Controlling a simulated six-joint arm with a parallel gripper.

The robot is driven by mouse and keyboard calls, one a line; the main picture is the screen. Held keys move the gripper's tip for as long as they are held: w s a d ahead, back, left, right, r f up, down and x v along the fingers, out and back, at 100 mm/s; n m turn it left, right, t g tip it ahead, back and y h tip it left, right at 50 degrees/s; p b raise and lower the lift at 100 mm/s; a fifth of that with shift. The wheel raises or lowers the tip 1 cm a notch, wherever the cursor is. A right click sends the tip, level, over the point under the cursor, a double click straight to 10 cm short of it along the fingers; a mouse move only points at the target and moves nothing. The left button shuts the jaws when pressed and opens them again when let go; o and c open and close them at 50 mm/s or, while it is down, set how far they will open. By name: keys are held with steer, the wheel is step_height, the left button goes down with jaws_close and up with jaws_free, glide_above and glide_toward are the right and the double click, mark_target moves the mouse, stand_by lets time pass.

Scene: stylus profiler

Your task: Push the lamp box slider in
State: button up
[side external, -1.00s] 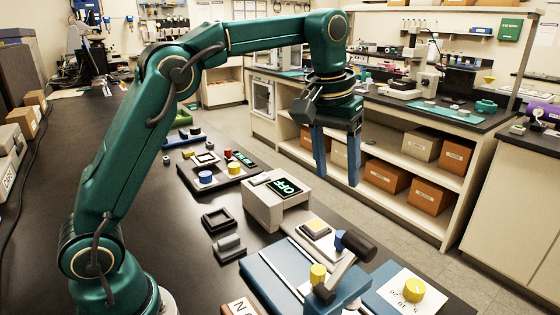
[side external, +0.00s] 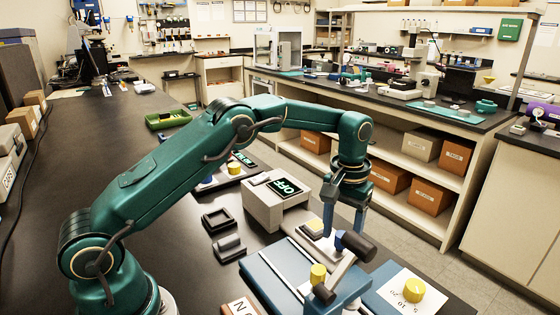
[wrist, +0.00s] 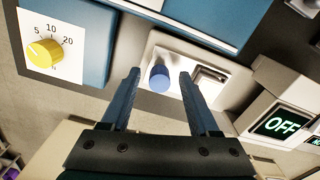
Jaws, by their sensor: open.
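A pale grey box (side external: 272,208) with a lit "OFF" display (side external: 287,187) stands near the middle of the bench; it appears to be the lamp box. In the wrist view the "OFF" display (wrist: 281,122) is at the right. I cannot tell for certain which part is the slider. My gripper (side external: 342,230) is open and points down, to the right of the box, above a light plate (side external: 312,232). In the wrist view my gripper (wrist: 160,74) has its fingertips on either side of a blue knob (wrist: 159,79). Nothing shows held; contact with the knob is unclear.
A blue unit (side external: 268,277) with a black-handled lever (side external: 358,245) stands close in front. A yellow dial (side external: 414,290) is at the lower right.

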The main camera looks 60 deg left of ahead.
steer(key=shift+f, duration=0.2)
jaws_close()
steer(key=shift+r, duration=0.1)
stand_by(1.2)
